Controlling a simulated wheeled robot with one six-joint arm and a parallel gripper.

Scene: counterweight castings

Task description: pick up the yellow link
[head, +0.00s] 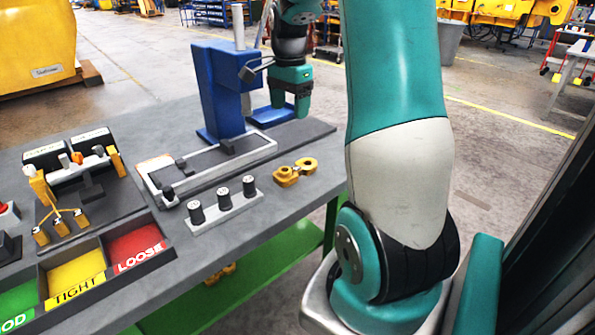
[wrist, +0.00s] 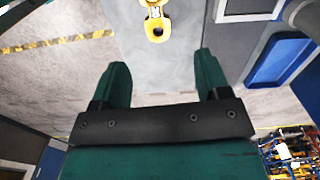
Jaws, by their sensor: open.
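The yellow link (head: 295,172) lies flat on the grey bench, near its front right edge, right of a bar with three black knobs. In the wrist view the link (wrist: 156,22) is at the top centre, cut off by the frame edge, beyond the fingertips and roughly in line with the gap between them. My gripper (head: 289,112) hangs over the far right part of the bench, behind the link and clear of it. In the wrist view its two green fingers (wrist: 163,66) are wide apart with nothing between them.
A blue press-like stand (head: 222,92) rises left of my gripper. A shallow grey tray (head: 215,165) and the knob bar (head: 225,206) lie left of the link. Coloured bins (head: 135,248) sit at the front left. Bare bench surrounds the link's right side.

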